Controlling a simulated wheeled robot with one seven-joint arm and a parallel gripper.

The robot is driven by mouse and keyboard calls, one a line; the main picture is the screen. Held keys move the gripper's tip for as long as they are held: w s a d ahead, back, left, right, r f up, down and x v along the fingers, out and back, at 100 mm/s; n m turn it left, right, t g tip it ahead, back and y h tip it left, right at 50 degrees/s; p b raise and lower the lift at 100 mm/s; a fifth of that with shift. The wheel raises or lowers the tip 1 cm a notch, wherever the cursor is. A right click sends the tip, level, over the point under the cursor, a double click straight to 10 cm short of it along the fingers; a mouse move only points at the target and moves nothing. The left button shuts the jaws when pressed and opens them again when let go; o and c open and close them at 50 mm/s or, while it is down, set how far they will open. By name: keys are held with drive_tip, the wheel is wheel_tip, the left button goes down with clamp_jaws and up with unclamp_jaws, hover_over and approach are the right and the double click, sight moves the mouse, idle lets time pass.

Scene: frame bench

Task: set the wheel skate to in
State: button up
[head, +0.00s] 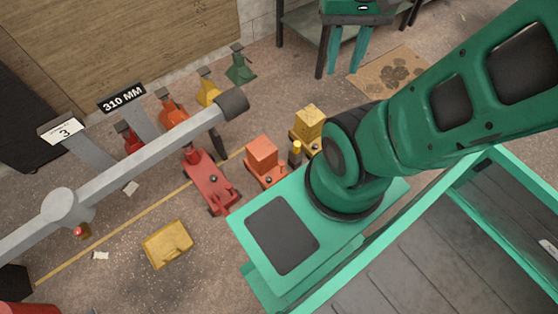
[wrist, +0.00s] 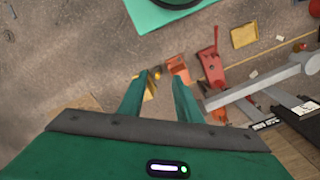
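No part is labelled as the wheel skate, and I cannot tell for sure which it is. Candidates on the floor are an orange block on a low base (head: 263,158), a yellow block on a similar base (head: 309,123) and a long red wheeled unit (head: 210,181). A short dark post with a yellow top (head: 296,152) stands between the two blocks. My gripper (head: 346,65) is at the top of the head view, apart from these. In the wrist view its fingers (wrist: 161,80) are spread and empty. The orange block (wrist: 178,69) and red unit (wrist: 212,66) appear beyond them.
A grey beam (head: 150,155) crosses above the floor at left. Red, orange, yellow and green stands (head: 240,66) line the wall side. A yellow tray (head: 168,244) lies on open floor, lower left. A dark-legged table (head: 300,22) stands behind my gripper, near a brown mat (head: 388,72).

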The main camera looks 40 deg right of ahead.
drive_tip(key=o, duration=0.3)
drive_tip(key=shift+o, duration=0.3)
drive_tip(key=shift+s+d+r, duration=0.1)
drive_tip(key=shift+s+r, duration=0.1)
drive_tip(key=shift+s, duration=0.2)
drive_tip(key=w+d+f+n+h, duration=0.1)
drive_tip(key=w+d+f+n, duration=0.15)
drive_tip(key=w+f, duration=0.45)
drive_tip(key=w+d+f+n, duration=0.1)
drive_tip(key=w+d+f, duration=0.3)
drive_tip(key=w, duration=0.6)
drive_tip(key=w+f+n, duration=0.1)
drive_tip(key=w+f, duration=0.3)
drive_tip(key=f, duration=0.5)
drive_tip(key=w+f+n, duration=0.2)
drive_tip(key=w+f, duration=0.2)
drive_tip(key=f, duration=0.5)
drive_tip(key=n, duration=0.3)
hover_over(281, 162)
wheel_tip(281, 162, down, 36)
drive_tip(key=shift+y, duration=0.4)
wheel_tip(281, 162, down, 10)
drive_tip(key=shift+s+f, duration=0.15)
drive_tip(key=shift+f, duration=0.05)
